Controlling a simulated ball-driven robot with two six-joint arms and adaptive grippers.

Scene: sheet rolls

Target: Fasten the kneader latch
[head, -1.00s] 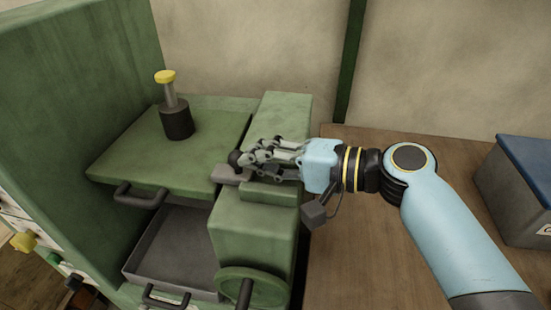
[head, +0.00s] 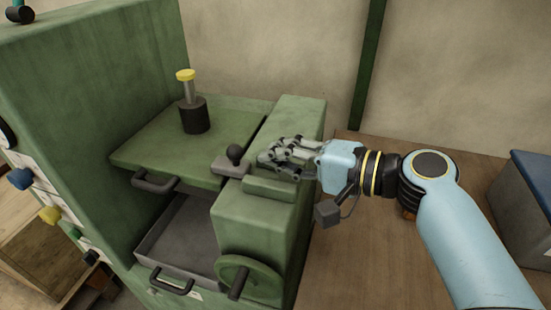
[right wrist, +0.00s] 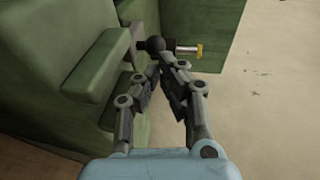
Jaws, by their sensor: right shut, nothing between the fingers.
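The kneader is a green machine with a flat green lid (head: 160,148), which lies down and has a dark front handle (head: 155,184). The latch is a grey bar (head: 229,168) with a round black knob (head: 235,153) on top. It sits at the lid's right edge, beside the raised green block (head: 285,135), and its bar appears to reach over the lid's edge. My right gripper (head: 268,158) is shut and empty, just right of the knob and apart from it. In the right wrist view the knob (right wrist: 155,44) is just beyond the fingertips (right wrist: 163,72). My left gripper is not in view.
A black post with a yellow cap (head: 186,75) stands on the lid. Below are a grey tray (head: 185,240) and a green handwheel (head: 250,278). A tall green cabinet wall (head: 95,110) rises at left. A blue-lidded grey box (head: 525,205) stands on the wooden table at right.

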